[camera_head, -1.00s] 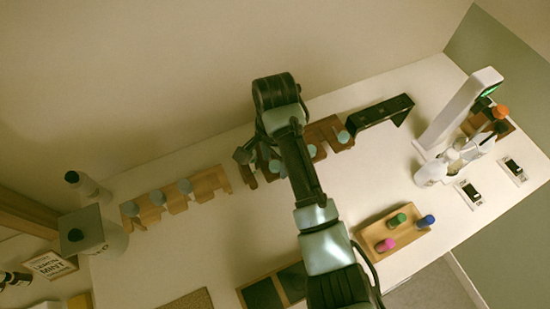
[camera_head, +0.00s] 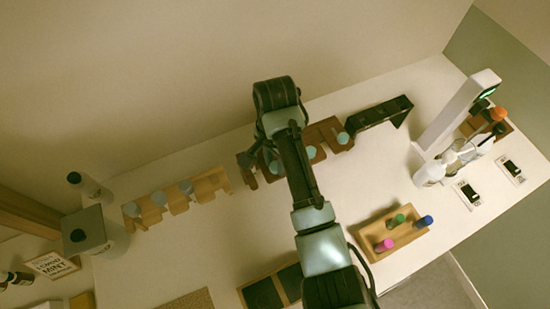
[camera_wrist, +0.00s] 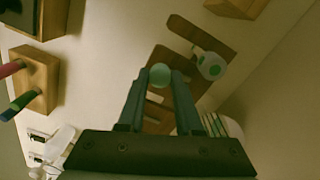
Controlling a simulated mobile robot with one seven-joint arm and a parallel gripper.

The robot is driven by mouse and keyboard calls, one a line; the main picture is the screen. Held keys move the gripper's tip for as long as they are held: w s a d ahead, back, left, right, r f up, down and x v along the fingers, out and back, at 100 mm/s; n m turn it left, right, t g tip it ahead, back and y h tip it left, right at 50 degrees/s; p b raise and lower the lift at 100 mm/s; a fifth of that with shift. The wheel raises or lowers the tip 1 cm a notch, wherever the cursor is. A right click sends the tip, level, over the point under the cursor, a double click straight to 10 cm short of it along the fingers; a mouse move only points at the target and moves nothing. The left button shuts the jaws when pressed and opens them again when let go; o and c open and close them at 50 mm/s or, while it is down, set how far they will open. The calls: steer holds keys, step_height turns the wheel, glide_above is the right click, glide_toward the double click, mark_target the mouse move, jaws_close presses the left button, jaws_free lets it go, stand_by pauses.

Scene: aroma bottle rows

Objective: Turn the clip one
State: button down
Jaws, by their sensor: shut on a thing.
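In the wrist view my gripper (camera_wrist: 159,76) is shut on a round teal top (camera_wrist: 159,73), held between its fingertips. What lies below that top is hidden by the fingers. A dark brown wooden rack (camera_wrist: 190,30) with cut-outs is around and behind it. Teal tops (camera_head: 343,138) show right of the arm. I cannot tell which part is the clip.
A light wooden rack (camera_head: 208,183) with teal-topped bottles stands left. A black rack (camera_head: 380,112) stands right of the brown one. A wooden tray (camera_head: 372,232) holds green, pink and blue-topped bottles. A white device (camera_head: 455,115) stands at right. The left-centre tabletop is clear.

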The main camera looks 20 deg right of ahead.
steer(key=n+p, duration=0.2)
steer(key=n, duration=0.1)
steer(key=shift+r, duration=0.15)
steer(key=n+p, duration=0.2)
steer(key=n, duration=0.3)
steer(key=n+p, duration=0.1)
steer(key=n, duration=0.3)
steer(key=shift+n+p, duration=0.65)
steer(key=shift+n, duration=1.55)
steer(key=c, duration=0.6)
jaws_free()
